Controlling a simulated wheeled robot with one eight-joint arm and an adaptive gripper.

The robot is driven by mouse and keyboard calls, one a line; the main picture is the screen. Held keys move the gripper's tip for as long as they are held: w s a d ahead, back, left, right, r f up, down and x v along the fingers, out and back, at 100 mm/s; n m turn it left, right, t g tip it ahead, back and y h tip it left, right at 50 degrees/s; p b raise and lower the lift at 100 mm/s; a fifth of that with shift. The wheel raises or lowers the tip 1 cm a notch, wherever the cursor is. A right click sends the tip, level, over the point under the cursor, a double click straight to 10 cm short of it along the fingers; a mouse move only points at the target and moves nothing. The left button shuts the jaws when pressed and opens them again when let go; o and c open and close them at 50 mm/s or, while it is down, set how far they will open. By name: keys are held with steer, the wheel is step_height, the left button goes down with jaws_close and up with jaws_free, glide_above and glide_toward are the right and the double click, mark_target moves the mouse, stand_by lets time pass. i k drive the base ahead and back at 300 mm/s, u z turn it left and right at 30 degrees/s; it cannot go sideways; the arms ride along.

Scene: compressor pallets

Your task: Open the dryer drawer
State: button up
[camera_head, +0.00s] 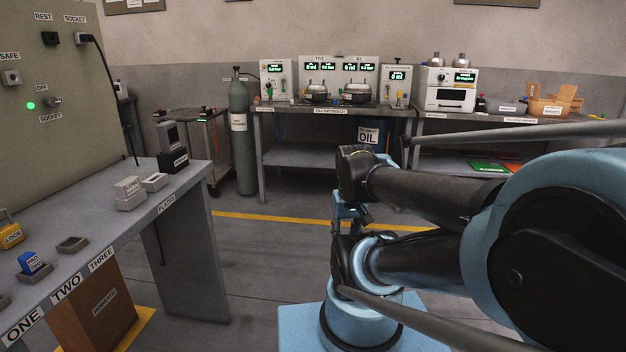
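A white unit (431,77) with a green-lit display stands on the right back bench, and I take it to be the dryer. My gripper (349,213) hangs beneath the folded blue and black arm, low in the middle of the view and well short of the bench. Arm links partly cover it, and its fingers are too small to tell open from shut. I see nothing held.
The back benches (290,157) carry instruments and a cardboard box (553,106). A gas cylinder (239,130) stands left of them. The left table (191,195) holds small blocks and trays, beside a panel (48,110). Open floor with a yellow line (270,218) lies between.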

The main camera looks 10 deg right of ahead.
mark_target(456, 100)
steer(key=z, duration=0.05)
steer(key=i, duration=1.15)
steer(key=z, duration=0.3)
steer(key=i, duration=1.1)
steer(key=z, duration=0.6)
steer(key=i, duration=1.1)
steer(key=z, duration=0.65)
steer(key=i, duration=0.55)
steer(key=z, duration=0.1)
